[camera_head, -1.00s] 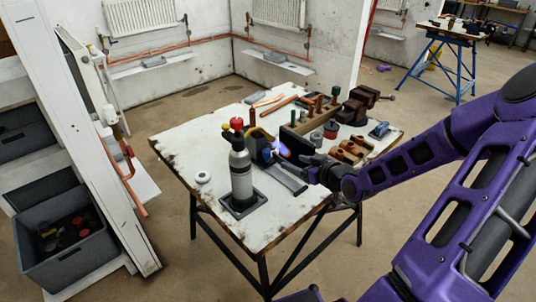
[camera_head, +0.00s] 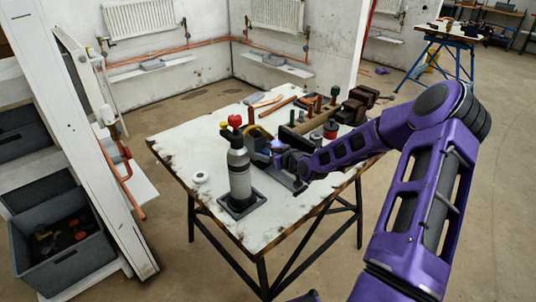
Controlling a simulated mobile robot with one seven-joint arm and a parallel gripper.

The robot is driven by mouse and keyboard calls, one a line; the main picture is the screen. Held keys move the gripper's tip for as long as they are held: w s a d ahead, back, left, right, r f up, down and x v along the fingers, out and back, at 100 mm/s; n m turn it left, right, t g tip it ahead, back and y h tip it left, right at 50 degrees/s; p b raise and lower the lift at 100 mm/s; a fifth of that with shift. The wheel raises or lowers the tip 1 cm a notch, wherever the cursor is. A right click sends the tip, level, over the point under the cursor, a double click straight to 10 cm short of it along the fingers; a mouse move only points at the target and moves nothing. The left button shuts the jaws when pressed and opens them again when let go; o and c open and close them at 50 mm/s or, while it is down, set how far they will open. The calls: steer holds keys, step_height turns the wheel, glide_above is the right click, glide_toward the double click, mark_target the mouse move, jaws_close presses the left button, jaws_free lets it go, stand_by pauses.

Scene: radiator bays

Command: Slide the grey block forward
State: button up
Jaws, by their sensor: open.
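A flat grey block (camera_head: 287,181) lies on the table top, just right of the grey gas bottle, at a slant; I take it to be the grey block. My gripper (camera_head: 279,160) is at the end of my purple arm, over or just behind the block's far end, close to the torch head. It is open, and I see nothing held in it. The fingertips are small and dark here, and I cannot tell whether they touch the block. My wrist hides part of the table behind the block.
The gas bottle (camera_head: 239,175) with a red knob stands in a dark tray close left. A bluish flame (camera_head: 278,145) shows beside my gripper. A wooden rack (camera_head: 292,134), a vise (camera_head: 357,103) and copper pipes are behind. The table's front left is mostly clear, with a white roll (camera_head: 200,177).

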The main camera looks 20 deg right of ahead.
jaws_close()
stand_by(0.3)
stand_by(1.1)
